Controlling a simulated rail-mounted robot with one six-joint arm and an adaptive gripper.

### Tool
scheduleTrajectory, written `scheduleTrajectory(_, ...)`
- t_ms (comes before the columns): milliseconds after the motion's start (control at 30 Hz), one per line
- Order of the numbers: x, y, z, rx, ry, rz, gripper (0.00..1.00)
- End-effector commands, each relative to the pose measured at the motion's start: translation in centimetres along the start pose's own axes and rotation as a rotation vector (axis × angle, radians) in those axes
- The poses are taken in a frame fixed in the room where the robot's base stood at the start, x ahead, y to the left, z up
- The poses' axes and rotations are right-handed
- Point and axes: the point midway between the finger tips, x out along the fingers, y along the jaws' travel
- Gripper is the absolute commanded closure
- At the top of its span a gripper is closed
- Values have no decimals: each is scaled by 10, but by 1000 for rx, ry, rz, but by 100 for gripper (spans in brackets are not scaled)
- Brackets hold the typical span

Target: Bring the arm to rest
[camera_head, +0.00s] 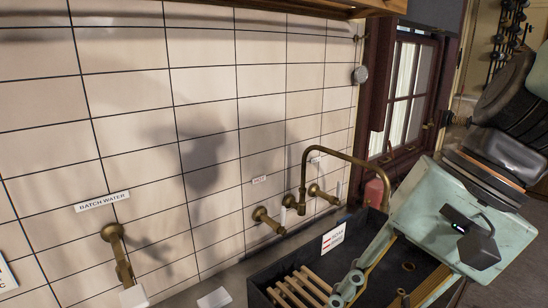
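My arm comes in from the right edge, with dark links and a copper-coloured band at the wrist. My gripper (376,292) hangs below its pale green housing, in front of the dark sink (262,284). A small dark device sits on the housing. Brass-coloured finger bars with grey round joints reach down and left toward the bottom edge. The fingertips are not clearly shown, so I cannot tell whether they are apart, or whether anything is between them.
A brass tap (306,165) arches over the sink from the tiled wall (200,90). A wooden slatted rack (297,290) is at the sink's left. A brass spout (120,256) is below the "BATCH WATER" label (102,201). A red bottle (374,193) stands behind the housing, near the window (411,80).

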Motion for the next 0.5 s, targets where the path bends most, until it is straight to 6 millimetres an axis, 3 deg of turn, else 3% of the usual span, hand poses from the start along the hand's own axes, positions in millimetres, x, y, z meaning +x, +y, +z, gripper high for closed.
scheduleTrajectory(500, -16, 56, 4, -287, 212, 202, 76)
